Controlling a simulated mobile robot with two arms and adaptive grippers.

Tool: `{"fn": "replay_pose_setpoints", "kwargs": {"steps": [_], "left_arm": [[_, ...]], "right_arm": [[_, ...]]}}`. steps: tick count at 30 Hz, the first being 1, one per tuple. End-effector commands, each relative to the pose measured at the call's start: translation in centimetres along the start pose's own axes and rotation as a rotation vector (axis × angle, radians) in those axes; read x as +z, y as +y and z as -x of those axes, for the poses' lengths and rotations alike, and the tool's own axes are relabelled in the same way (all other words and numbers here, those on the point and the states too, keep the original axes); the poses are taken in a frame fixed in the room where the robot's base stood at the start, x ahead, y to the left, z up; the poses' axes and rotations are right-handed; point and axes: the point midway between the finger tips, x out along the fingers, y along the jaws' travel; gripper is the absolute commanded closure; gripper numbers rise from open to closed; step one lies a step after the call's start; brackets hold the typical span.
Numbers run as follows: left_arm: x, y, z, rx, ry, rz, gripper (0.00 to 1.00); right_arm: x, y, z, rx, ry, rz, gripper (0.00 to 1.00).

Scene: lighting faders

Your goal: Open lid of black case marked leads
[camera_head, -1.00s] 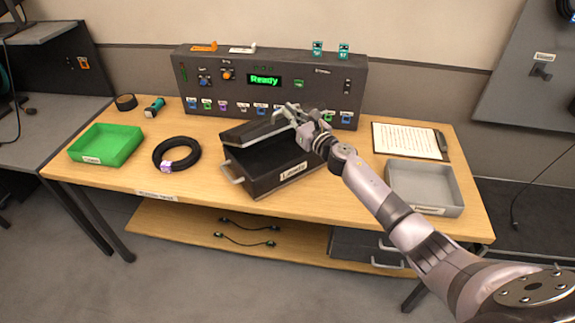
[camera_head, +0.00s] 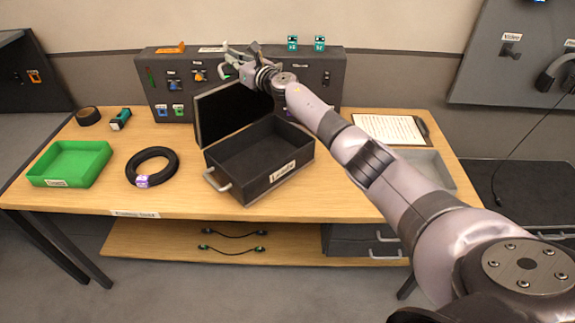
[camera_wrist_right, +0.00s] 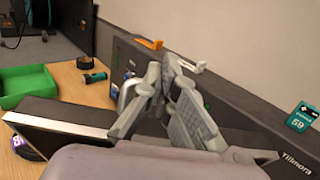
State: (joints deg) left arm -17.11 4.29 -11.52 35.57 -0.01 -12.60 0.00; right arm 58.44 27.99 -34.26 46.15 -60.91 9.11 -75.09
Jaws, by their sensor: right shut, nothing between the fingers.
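The black case (camera_head: 258,165) marked leads stands on the wooden table with its label on the front and a grey handle at its left end. Its lid (camera_head: 221,112) is swung up at the back and stands steeply open, so the dark, empty-looking inside shows. My right gripper (camera_head: 240,58) is above the lid's top edge, in front of the control panel. In the right wrist view my right gripper (camera_wrist_right: 168,62) is shut and empty, with the lid's edge (camera_wrist_right: 60,118) just below it. Contact with the lid cannot be told. My left gripper is not in view.
The control panel (camera_head: 328,82) stands close behind the lid. A green tray (camera_head: 70,163) and a black cable coil (camera_head: 152,166) lie left of the case. A grey tray (camera_head: 432,168) and a clipboard (camera_head: 388,129) lie to the right, partly behind my right arm.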

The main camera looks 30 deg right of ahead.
Motion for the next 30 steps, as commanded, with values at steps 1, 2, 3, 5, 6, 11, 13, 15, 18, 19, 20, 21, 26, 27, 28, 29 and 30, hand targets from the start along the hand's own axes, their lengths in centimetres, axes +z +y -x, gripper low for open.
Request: {"fn": "replay_pose_setpoints", "kwargs": {"steps": [1,2,3,5,6,11,13,15,18,19,20,21,26,27,28,29,30], "left_arm": [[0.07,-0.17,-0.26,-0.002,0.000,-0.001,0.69],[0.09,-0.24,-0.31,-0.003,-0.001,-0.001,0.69],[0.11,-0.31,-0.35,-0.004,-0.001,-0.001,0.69],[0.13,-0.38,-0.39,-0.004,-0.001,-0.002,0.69],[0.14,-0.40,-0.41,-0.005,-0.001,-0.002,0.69],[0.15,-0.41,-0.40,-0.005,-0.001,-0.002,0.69],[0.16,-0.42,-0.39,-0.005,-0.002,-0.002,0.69],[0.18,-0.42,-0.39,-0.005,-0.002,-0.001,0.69],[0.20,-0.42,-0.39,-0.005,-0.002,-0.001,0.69],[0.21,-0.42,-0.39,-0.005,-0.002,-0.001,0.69],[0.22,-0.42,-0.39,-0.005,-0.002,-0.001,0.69],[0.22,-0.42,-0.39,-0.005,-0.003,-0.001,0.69],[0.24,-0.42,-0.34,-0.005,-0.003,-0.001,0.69],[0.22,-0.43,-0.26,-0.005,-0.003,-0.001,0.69],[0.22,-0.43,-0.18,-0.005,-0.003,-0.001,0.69],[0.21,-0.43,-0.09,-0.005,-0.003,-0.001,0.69],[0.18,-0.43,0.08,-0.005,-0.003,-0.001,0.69]], "right_arm": [[-0.16,0.07,-0.19,0.001,0.001,-0.001,1.00],[-0.15,0.06,-0.26,0.001,0.001,-0.001,1.00],[-0.12,0.06,-0.35,0.001,0.002,0.000,1.00],[-0.06,0.06,-0.44,0.001,0.001,0.000,1.00],[-0.04,0.05,-0.48,0.001,0.001,0.001,1.00],[-0.02,0.05,-0.53,0.001,0.002,0.001,1.00],[-0.02,0.05,-0.53,0.001,0.002,0.001,1.00],[-0.03,0.05,-0.52,0.001,0.002,0.001,1.00],[-0.03,0.05,-0.52,0.001,0.002,0.000,1.00],[-0.03,0.05,-0.52,0.001,0.002,0.000,1.00],[-0.03,0.06,-0.52,0.001,0.002,0.000,1.00],[-0.03,0.06,-0.52,0.001,0.002,0.000,1.00],[0.04,0.00,-0.48,0.001,0.002,0.000,1.00],[0.13,-0.08,-0.44,0.001,0.002,0.001,1.00],[0.23,-0.16,-0.39,0.001,0.001,0.001,1.00],[0.36,-0.27,-0.32,0.001,0.001,0.001,1.00],[0.57,-0.46,-0.21,0.001,0.002,0.001,1.00]]}}
